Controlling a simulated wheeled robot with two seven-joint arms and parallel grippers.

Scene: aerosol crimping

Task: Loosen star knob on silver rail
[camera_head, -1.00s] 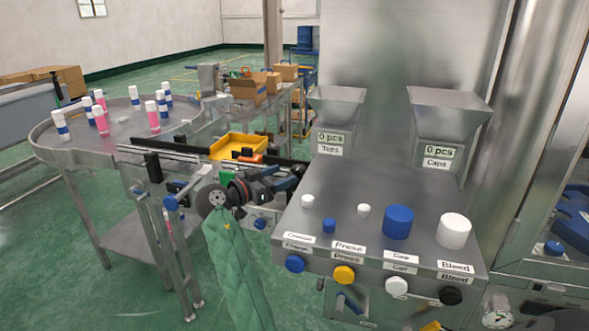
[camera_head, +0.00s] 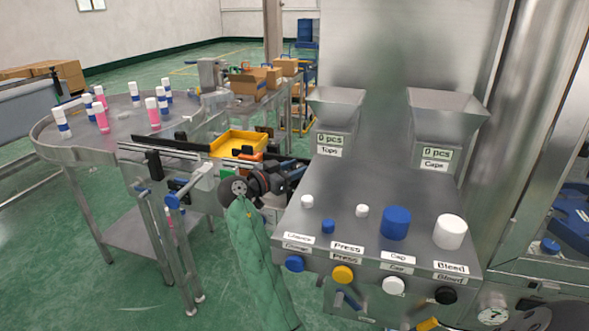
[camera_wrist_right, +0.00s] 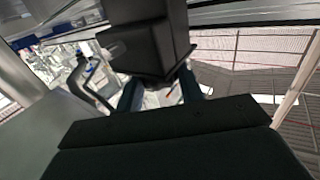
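The silver rail (camera_head: 160,150) runs along the front edge of the conveyor, with a black block (camera_head: 153,165) on it. A blue knob (camera_head: 172,201) sits at the end of a silver fitting below the rail. My right gripper (camera_head: 292,172), on the green-sleeved arm, is at the rail's right end, beside the grey machine. Its own wrist hides what is in front of it, and no star knob shows clearly there. In the right wrist view two bluish fingers (camera_wrist_right: 160,92) stand apart, with a black block (camera_wrist_right: 150,38) covering their tips. My left gripper is out of view.
The grey machine (camera_head: 360,215) with buttons and hoppers stands close on the right of my right gripper. A yellow tray (camera_head: 238,143) lies just behind the rail. Several bottles stand on the round table (camera_head: 75,152) at left.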

